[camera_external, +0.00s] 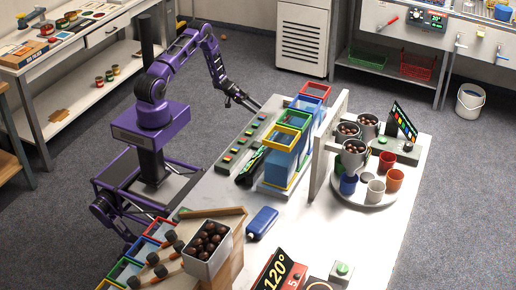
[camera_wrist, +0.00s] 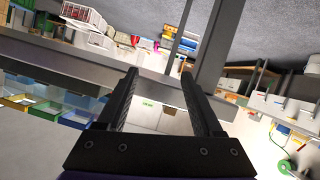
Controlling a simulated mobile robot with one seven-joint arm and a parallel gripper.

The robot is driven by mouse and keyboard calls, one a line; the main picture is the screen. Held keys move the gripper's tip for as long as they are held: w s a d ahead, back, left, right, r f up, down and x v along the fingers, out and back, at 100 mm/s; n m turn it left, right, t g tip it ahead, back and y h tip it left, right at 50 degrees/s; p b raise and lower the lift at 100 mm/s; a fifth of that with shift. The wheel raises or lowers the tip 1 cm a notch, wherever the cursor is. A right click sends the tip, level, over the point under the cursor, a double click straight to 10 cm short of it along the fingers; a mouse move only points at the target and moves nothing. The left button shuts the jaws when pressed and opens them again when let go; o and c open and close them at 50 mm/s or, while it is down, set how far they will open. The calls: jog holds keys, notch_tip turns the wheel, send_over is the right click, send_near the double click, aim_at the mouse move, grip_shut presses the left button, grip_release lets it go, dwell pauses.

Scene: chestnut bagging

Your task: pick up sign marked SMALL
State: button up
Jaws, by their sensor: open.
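I cannot make out a sign marked SMALL in either view; no such lettering is readable. In the external view my gripper (camera_external: 244,99) is at the end of the purple arm, in the air near the table's back left edge, left of the colored-rim bins. In the wrist view my gripper (camera_wrist: 158,76) shows two dark fingers spread apart with nothing between them. A black sign reading 120° (camera_external: 274,271) stands at the table's front, far from my gripper.
The white table (camera_external: 222,188) holds the colored-rim bins (camera_external: 287,141), a strip of colored buttons (camera_external: 243,142), a blue bottle (camera_external: 262,222), a white box of chestnuts (camera_external: 208,268) and a round tray (camera_external: 364,197) with cups. An upright panel (camera_external: 322,160) divides the tabletop.

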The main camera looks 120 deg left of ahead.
jog(key=m+y, duration=0.1)
jog(key=m, duration=0.1)
send_near(286, 98)
jog(key=x, duration=0.5)
jog(key=d+x, duration=0.1)
jog(key=x, duration=0.1)
jog(key=shift+w+d+f+b, duration=0.1)
jog(key=shift+w+f+b, duration=0.1)
jog(key=shift+f+b, duration=0.15)
jog(key=shift+a+r+x, duration=0.1)
jog(key=shift+a+x, duration=0.05)
jog(key=shift+x, duration=0.7)
jog(key=shift+a+r+x, duration=0.1)
jog(key=shift+a+x, duration=0.05)
jog(key=shift+x, duration=0.7)
jog(key=shift+a+r+x, duration=0.1)
jog(key=shift+a+x, duration=0.05)
jog(key=shift+x, duration=0.7)
jog(key=shift+w, duration=0.1)
grip_shut()
